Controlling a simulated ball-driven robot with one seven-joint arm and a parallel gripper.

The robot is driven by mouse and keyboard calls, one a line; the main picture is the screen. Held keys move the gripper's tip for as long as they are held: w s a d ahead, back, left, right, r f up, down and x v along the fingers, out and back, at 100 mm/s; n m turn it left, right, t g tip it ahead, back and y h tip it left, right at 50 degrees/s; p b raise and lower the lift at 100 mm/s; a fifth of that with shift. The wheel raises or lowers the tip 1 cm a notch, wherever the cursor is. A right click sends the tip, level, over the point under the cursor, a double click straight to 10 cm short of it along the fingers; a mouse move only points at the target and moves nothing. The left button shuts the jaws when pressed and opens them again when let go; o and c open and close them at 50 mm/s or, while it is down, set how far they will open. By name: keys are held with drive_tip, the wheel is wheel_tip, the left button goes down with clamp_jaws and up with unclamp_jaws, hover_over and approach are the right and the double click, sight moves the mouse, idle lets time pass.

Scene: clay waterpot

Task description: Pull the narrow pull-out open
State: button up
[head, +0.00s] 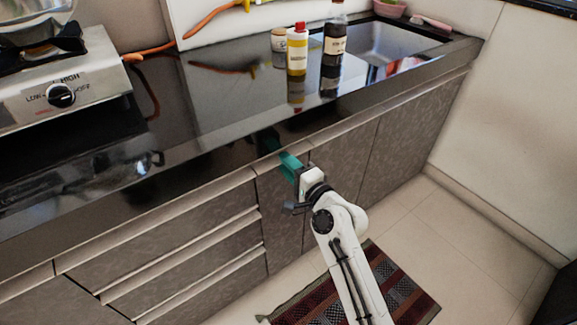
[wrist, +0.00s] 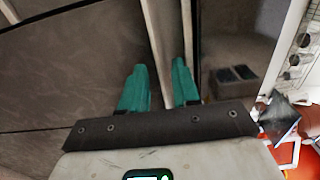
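The narrow pull-out (head: 283,220) is a tall brown-grey front between the stack of drawers and the wider doors; it looks flush with its neighbours. Its front also shows in the wrist view (wrist: 75,65), with a pale lip (wrist: 158,40) along its top edge. My gripper (head: 279,155) with teal fingers is at the top of this front, just under the counter edge. In the wrist view my gripper (wrist: 160,66) is open, the fingers apart on either side of the pale lip. I cannot tell whether either finger touches it.
The black counter (head: 225,110) overhangs just above my gripper. Wide drawers (head: 190,255) lie left and doors (head: 340,165) right. A patterned rug (head: 405,290) lies on the tiled floor in front. A yellow bottle (head: 297,50) and a dark bottle (head: 334,45) stand on the counter.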

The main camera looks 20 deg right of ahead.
drive_tip(key=shift+c, duration=0.2)
clamp_jaws()
idle(1.1)
